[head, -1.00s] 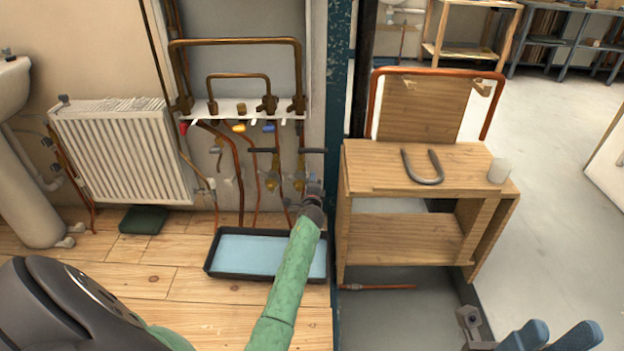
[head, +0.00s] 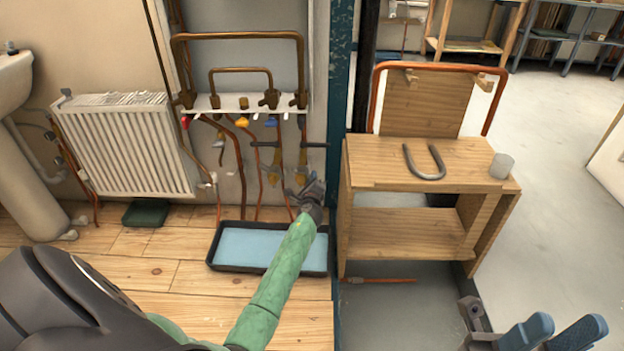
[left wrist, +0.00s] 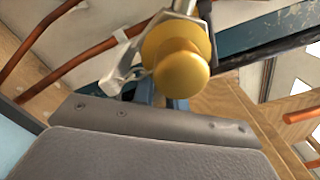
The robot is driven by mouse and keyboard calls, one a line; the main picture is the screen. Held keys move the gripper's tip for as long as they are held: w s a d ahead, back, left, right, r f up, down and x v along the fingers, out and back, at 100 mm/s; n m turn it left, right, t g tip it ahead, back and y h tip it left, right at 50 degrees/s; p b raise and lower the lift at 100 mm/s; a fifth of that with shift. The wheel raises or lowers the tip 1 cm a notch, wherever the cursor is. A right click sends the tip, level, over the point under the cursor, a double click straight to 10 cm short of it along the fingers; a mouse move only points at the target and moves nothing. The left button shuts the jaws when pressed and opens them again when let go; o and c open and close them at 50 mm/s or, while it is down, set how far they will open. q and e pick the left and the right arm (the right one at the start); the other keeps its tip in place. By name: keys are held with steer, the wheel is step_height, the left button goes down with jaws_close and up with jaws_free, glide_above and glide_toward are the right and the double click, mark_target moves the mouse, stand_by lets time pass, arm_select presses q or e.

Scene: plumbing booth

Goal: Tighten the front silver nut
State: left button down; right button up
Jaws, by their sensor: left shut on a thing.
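My left gripper (head: 311,188), at the end of the green-sleeved arm, is at the lower end of the right-hand brass valve and pipe set (head: 301,165), above the blue tray. It is shut on a metal piece, whose outline is too small and covered to name. In the left wrist view a round brass part (left wrist: 182,68) sits just beyond my grey palm. A light grey metal part (left wrist: 118,75) is beside it, and a silver stem or nut (left wrist: 188,8) shows above it, partly cut off. I cannot tell the front silver nut clearly.
A black tray with a blue surface (head: 240,248) lies on the wooden floor below the pipes. A radiator (head: 125,148) stands left. A blue post (head: 341,110) rises right of my left gripper, beside a wooden bench (head: 385,165).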

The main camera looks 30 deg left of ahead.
arm_select(q)
steer(key=shift+f, duration=0.15)
steer(key=c, duration=1.5)
jaws_free()
steer(key=shift+o, duration=0.3)
steer(key=p+v, duration=0.1)
steer(key=v, duration=0.7)
steer(key=shift+a, duration=0.1)
